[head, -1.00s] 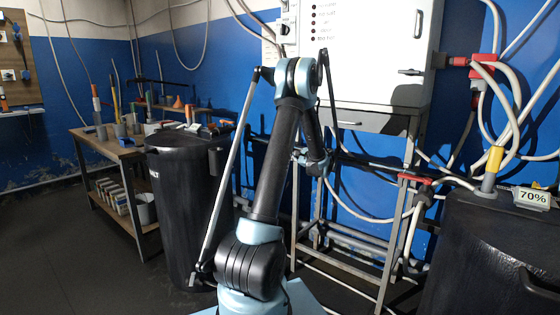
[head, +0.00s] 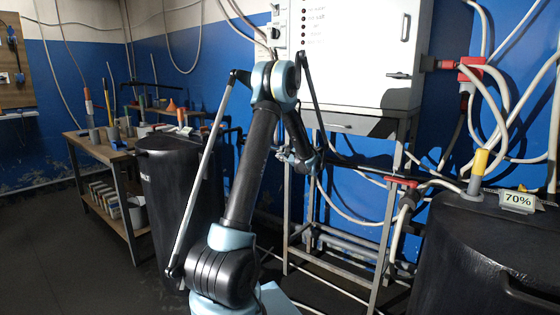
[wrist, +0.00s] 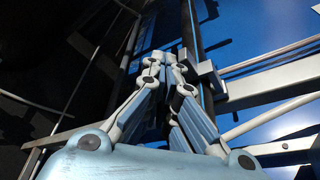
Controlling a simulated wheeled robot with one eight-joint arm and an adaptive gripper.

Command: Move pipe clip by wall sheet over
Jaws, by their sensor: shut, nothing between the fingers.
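My gripper (head: 303,162) hangs in front of the metal stand under the white cabinet in the head view. In the wrist view its fingers (wrist: 165,62) are shut and hold nothing. Just beyond the fingertips a dark pipe (wrist: 190,20) runs up the picture, with a small grey block (wrist: 208,75) beside it that may be the pipe clip; I cannot tell for sure. I cannot tell whether the fingers touch the pipe. A pale wall sheet (head: 263,42) shows left of the cabinet, partly behind my arm.
The white cabinet (head: 355,50) stands on an open metal stand (head: 383,235) with pipes behind it. A black tank (head: 465,245) with a 70% sign (head: 518,201) is at right. Another black tank (head: 175,195) and a workbench (head: 100,150) are at left. Open floor lies at left.

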